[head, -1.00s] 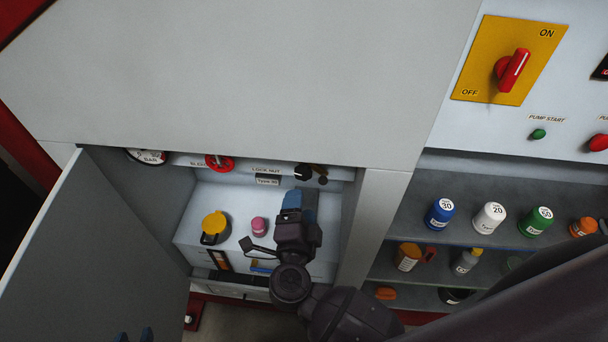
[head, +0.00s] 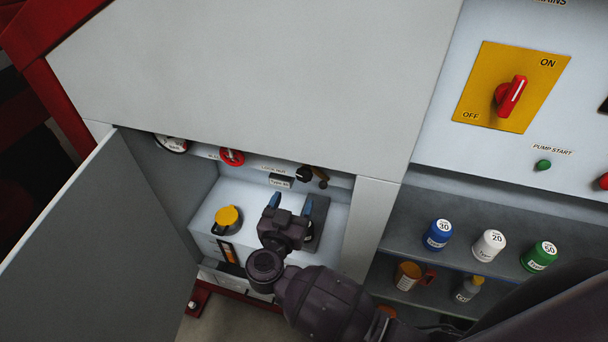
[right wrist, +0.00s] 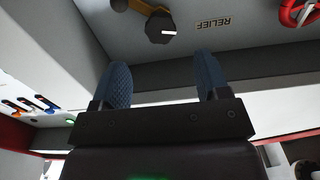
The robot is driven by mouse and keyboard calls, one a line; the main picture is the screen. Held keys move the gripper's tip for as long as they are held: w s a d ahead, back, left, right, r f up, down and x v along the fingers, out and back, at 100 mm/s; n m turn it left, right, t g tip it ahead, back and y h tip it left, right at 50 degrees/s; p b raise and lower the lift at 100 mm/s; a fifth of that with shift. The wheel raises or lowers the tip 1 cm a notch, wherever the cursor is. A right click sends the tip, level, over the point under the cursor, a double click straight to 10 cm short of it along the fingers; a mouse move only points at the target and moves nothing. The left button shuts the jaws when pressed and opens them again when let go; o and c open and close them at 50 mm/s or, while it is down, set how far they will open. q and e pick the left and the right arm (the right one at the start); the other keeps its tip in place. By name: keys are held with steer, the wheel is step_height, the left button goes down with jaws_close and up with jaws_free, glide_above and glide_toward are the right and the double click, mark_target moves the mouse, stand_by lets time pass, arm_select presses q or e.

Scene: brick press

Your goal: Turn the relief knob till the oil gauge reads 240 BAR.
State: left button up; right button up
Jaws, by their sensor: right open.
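The relief knob (head: 303,174) is a black knob with a white mark, under the upper panel of the open cabinet. In the right wrist view the relief knob (right wrist: 160,28) shows beyond the fingertips, beside an upside-down RELIEF label (right wrist: 212,22). My right gripper (head: 291,203) is open and empty, below the knob and apart from it. In the right wrist view its two blue fingers (right wrist: 163,68) are spread, with the knob roughly between their lines. The oil gauge (head: 172,144) is partly cut off by the panel edge; its reading is not legible. My left gripper is not in view.
A red handwheel (head: 232,156) sits left of the knob, and a brown lever (head: 320,177) close on its right. A yellow-capped filler (head: 228,217) stands on the white tank below. The open door (head: 105,235) bounds the left; shelves with bottles (head: 438,235) are at the right.

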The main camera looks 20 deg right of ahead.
mark_target(303, 177)
steer(key=x, duration=0.8)
steer(key=shift+d+p, duration=0.1)
steer(key=shift+p, duration=0.2)
steer(key=shift+x, duration=0.9)
steer(key=c, duration=0.9)
steer(key=shift+c, duration=0.2)
steer(key=shift+m, duration=0.3)
steer(key=shift+m, duration=3)
